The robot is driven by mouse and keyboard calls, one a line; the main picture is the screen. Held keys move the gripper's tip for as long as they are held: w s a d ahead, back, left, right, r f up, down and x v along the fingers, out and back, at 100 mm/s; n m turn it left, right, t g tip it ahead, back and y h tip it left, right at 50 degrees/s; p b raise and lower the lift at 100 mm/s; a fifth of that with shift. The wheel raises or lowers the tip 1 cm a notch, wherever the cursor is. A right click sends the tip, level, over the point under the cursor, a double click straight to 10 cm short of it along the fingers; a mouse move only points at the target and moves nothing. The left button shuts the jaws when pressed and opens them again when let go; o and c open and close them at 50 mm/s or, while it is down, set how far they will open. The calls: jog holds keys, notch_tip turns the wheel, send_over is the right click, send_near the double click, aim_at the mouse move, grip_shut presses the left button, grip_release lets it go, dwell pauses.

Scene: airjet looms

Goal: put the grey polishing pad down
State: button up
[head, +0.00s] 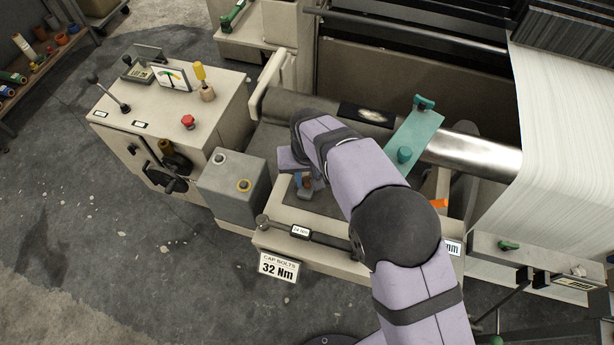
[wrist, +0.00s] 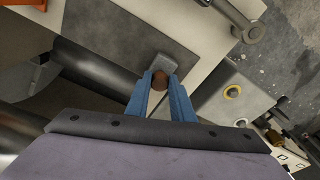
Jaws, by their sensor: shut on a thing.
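My gripper (wrist: 160,84) has its blue fingers shut on the brown knob of the grey polishing pad (wrist: 163,64). The pad's grey block shows just beyond the fingertips in the wrist view. In the head view my gripper (head: 304,182) is over the light-edged bench with a dark top, left of my arm.
A torque wrench (head: 310,236) lies along the bench's front edge. A steel roller (head: 470,146) and a teal bracket (head: 413,138) are behind and right. Dark bench surface around the pad looks clear.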

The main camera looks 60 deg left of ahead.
aim_at(307, 193)
jog(key=shift+f, duration=0.15)
jog(key=o, duration=0.9)
jog(key=shift+o, duration=0.2)
notch_tip(307, 193, up, 12)
jog(key=d+b, duration=0.1)
jog(key=b, duration=0.2)
jog(key=shift+s+d, duration=0.15)
jog(key=shift+s, duration=0.15)
